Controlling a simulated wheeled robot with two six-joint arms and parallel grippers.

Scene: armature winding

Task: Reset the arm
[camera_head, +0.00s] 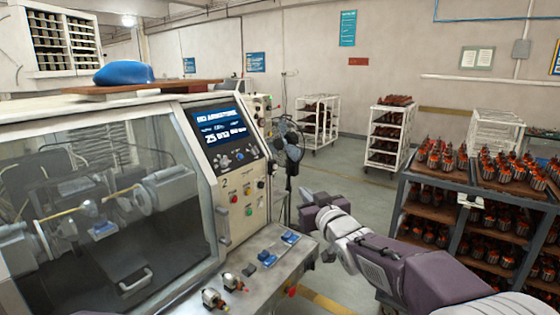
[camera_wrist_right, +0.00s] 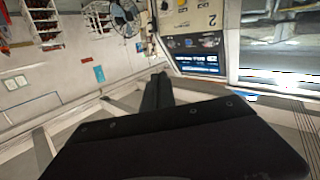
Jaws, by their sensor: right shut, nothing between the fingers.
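My right arm (camera_head: 385,262) comes in from the lower right of the head view and reaches toward the front right corner of the winding machine. Its right gripper (camera_head: 307,197) is at the arm's far end, small and partly hidden by the wrist. In the right wrist view, the dark fingers of this gripper (camera_wrist_right: 158,90) lie together, shut and empty. They touch nothing that I can see.
The winding machine (camera_head: 211,205) stands at left, with a lit screen (camera_head: 222,128) and a front ledge carrying small parts. A shelf rack (camera_head: 455,182) full of armatures stands at right. A fan (camera_head: 290,140) and white carts stand behind. Open floor lies between machine and rack.

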